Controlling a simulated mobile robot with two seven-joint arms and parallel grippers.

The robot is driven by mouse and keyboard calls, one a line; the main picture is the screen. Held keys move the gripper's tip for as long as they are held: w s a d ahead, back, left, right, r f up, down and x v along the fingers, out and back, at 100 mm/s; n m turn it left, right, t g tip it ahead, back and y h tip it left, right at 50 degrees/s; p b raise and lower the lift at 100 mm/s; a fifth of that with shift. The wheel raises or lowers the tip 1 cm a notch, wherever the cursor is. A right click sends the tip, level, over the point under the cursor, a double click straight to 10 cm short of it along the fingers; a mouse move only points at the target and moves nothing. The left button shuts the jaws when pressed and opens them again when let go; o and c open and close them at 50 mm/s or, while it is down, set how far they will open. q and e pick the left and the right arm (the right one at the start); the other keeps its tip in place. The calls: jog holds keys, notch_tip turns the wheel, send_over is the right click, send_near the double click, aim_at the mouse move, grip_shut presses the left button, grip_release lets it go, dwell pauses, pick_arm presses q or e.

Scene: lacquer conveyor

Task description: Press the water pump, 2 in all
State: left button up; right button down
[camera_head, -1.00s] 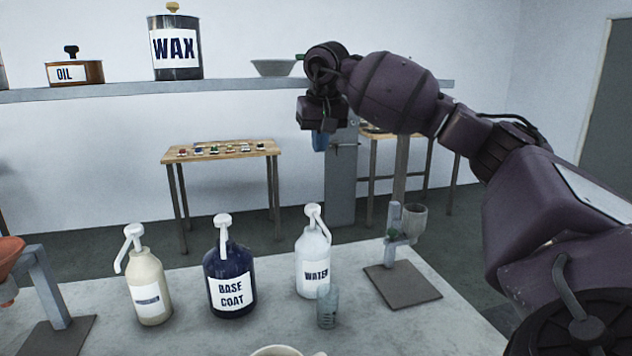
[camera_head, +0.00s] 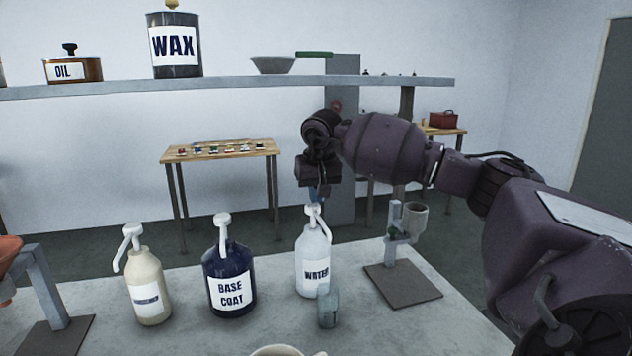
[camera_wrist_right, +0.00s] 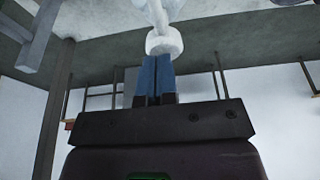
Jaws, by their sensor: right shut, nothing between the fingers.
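The water bottle (camera_head: 312,255) is white with a "WATER" label and stands upright on the table. Its white pump head (camera_head: 314,212) is at the top, and it also shows in the right wrist view (camera_wrist_right: 164,41). My right gripper (camera_head: 316,196) points down right above the pump head, shut with nothing in it. In the right wrist view its blue fingertips (camera_wrist_right: 155,66) are together at the pump head; whether they touch it I cannot tell. A small clear cup (camera_head: 328,306) stands in front of the bottle, near the nozzle side. My left gripper is not in view.
A dark "BASE COAT" pump bottle (camera_head: 229,280) and a cream pump bottle (camera_head: 149,288) stand to the left. A stand with a grey cup (camera_head: 414,222) is at the right. A shelf (camera_head: 230,84) with cans crosses behind. The table (camera_head: 380,325) is clear at front right.

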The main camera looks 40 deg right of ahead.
jog(key=shift+f, duration=0.2)
notch_tip(320, 180, down, 3)
jog(key=shift+r+b, duration=0.1)
jog(key=shift+b, duration=0.55)
jog(key=shift+a+r, duration=0.1)
jog(key=shift+r, duration=0.15)
jog(key=v, duration=1)
jog(key=shift+r+p, duration=0.3)
jog(key=shift+p, duration=0.05)
jog(key=shift+s, duration=0.15)
